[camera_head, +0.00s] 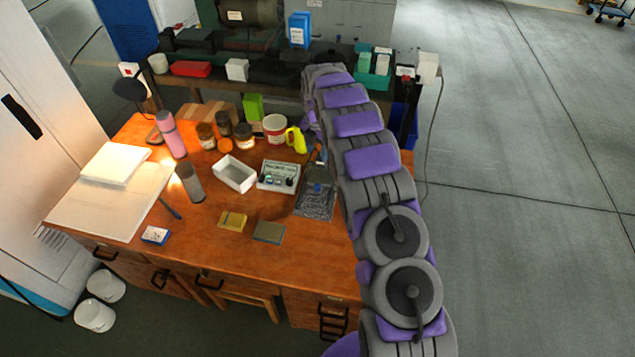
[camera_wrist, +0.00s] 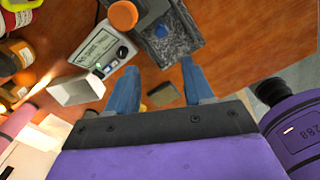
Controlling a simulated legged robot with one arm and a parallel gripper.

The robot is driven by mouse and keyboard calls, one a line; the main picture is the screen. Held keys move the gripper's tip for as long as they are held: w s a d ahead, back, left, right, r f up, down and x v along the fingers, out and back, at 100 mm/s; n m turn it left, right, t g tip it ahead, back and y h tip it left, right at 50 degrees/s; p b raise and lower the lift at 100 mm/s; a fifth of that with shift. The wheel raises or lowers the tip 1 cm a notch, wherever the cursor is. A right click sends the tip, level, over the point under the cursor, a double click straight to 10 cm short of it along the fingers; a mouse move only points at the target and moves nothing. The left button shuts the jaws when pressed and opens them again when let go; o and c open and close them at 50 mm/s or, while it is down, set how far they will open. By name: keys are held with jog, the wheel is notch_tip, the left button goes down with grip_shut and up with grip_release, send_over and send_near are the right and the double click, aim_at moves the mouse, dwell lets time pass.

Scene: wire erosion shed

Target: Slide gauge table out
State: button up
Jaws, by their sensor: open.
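I take the gauge table to be the dark speckled slab (camera_head: 314,205) on the wooden bench, left of my arm. A small blue part stands on it. In the wrist view the slab (camera_wrist: 183,40) is at the top, with the blue part and an orange round knob (camera_wrist: 123,15) above it. My gripper (camera_wrist: 159,65) has its two blue fingers spread with nothing between them. The fingertips appear just short of the slab's near edge, apart from it as far as I can tell.
A readout box (camera_head: 278,177) stands beside the slab on the left, then a white tray (camera_head: 234,174). A yellow block (camera_head: 232,221) and a grey block (camera_head: 268,232) lie in front. Jars and a yellow bottle (camera_head: 297,139) stand behind. Bench between blocks and slab is bare.

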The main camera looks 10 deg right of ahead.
aim_at(318, 185)
notch_tip(318, 185, down, 17)
jog(key=shift+r+b, duration=0.1)
jog(key=shift+b, duration=0.85)
jog(key=shift+r, duration=0.1)
grip_shut()
